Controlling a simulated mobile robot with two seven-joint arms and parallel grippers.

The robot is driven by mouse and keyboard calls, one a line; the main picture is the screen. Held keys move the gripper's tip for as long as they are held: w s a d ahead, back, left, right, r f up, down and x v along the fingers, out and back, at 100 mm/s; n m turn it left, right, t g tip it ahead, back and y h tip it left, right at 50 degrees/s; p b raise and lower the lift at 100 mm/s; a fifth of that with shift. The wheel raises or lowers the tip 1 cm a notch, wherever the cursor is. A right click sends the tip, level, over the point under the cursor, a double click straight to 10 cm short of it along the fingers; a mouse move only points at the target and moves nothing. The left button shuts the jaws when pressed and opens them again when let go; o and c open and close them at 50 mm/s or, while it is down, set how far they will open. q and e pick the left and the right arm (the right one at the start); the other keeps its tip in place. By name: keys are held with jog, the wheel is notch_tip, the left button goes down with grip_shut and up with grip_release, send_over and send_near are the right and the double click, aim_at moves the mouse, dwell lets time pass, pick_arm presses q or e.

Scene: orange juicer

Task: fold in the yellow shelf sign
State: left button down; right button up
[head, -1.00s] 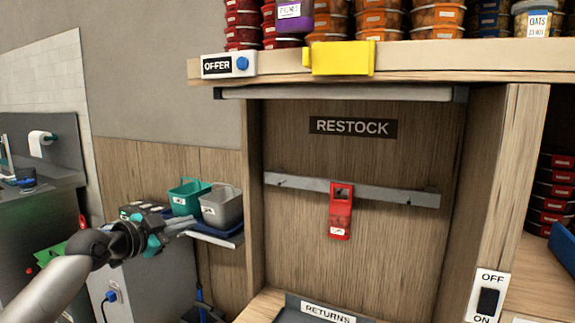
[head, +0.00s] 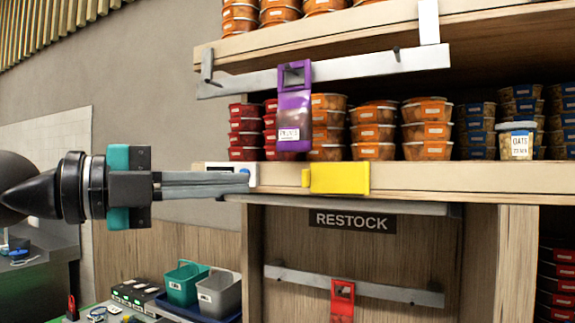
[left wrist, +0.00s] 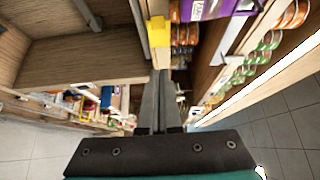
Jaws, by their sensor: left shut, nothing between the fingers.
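The yellow shelf sign (head: 340,178) sits on the front edge of the wooden shelf (head: 440,183), with a small tab at its left end. It also shows near the top of the left wrist view (left wrist: 159,32), just beyond the fingertips. My left gripper (head: 247,182) is shut and empty. Its fingers point right, level with the shelf edge, and their tips are a short gap left of the sign. They partly hide the white offer sign with its blue button (head: 252,174). My right gripper is not in view.
A purple dispenser (head: 294,105) hangs from a grey rail (head: 375,68) above the shelf. Stacked food tubs (head: 372,132) stand behind the edge. Below are a restock panel (head: 352,220), a red holder (head: 342,300) and grey and teal bins (head: 218,295).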

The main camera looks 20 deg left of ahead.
pick_arm(q)
jog(key=w+d+p, duration=0.4)
jog(key=w+p, duration=0.3)
jog(key=w, duration=0.2)
jog(key=shift+w+d, duration=0.15)
jog(key=shift+d, duration=0.25)
jog(key=shift+a, duration=0.15)
